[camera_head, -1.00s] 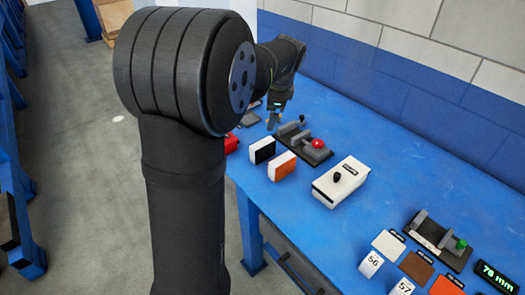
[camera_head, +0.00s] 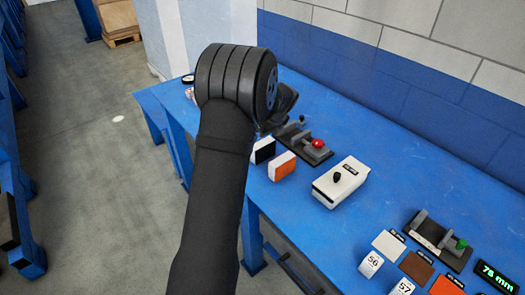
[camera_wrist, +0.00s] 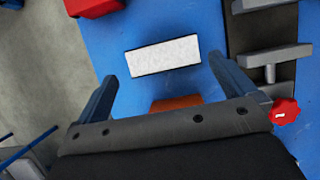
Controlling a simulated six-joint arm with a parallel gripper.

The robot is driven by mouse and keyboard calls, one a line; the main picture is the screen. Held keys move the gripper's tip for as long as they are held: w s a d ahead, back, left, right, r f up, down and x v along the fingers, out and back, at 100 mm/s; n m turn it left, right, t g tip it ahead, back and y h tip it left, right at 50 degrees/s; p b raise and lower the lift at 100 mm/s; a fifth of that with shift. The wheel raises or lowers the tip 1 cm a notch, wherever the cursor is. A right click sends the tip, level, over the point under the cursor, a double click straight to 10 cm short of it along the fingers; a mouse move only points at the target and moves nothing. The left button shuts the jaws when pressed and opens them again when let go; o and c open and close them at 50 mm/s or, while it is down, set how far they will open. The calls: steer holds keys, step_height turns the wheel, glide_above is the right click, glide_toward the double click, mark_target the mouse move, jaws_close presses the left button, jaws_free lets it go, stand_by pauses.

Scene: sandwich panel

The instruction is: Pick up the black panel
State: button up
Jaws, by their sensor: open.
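The black panel (camera_head: 264,149) stands on the blue table at the near edge, its dark face toward the camera and partly covered by my arm in the head view. In the wrist view the black panel (camera_wrist: 163,55) shows as a white top edge with a thin dark border. My gripper (camera_wrist: 162,69) is open, with one finger on each side of the panel's line, the panel beyond and between the fingertips and not visibly touched.
The orange panel (camera_head: 282,166) stands right beside the black one; its orange part (camera_wrist: 176,102) is mostly hidden behind my gripper. A grey fixture with a red knob (camera_head: 318,143) is close to the right. A red object (camera_wrist: 93,6) lies left. A white box (camera_head: 341,182) stands farther right.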

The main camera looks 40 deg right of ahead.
mark_target(264, 149)
steer(key=x, duration=0.9)
steer(key=shift+s+d+f, duration=0.15)
steer(key=shift+s+f, duration=0.1)
steer(key=shift+s, duration=0.05)
steer(key=c, duration=0.7)
